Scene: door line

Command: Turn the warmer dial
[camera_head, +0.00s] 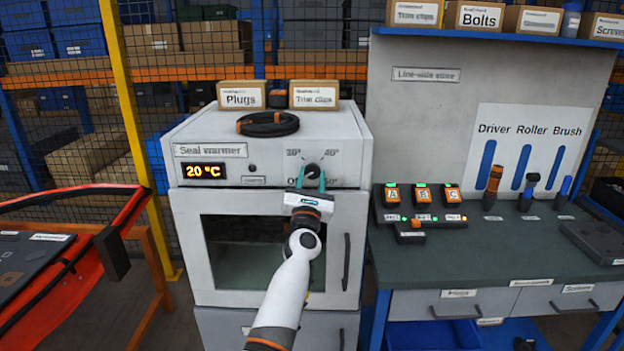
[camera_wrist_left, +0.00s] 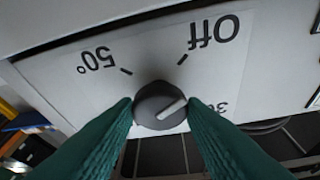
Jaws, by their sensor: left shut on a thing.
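The warmer dial (camera_head: 312,171) is a small dark round knob on the white front panel of the seal warmer (camera_head: 270,150). In the left wrist view the dial (camera_wrist_left: 160,105) is grey with a white pointer line, and the panel appears upside down. The pointer lies between the Off mark and the 30° label. My left gripper (camera_head: 311,178) has its green fingers on either side of the dial, shut on it; it also shows in the left wrist view (camera_wrist_left: 161,110). The display (camera_head: 204,171) reads 20 °C. My right gripper is not in view.
A black coil (camera_head: 268,124) and boxes labelled Plugs (camera_head: 241,96) and Trim clips (camera_head: 314,95) sit on the warmer. Its door handle (camera_head: 346,262) is below right. A workbench (camera_head: 480,250) with tools stands right. An orange-railed cart (camera_head: 70,240) is left.

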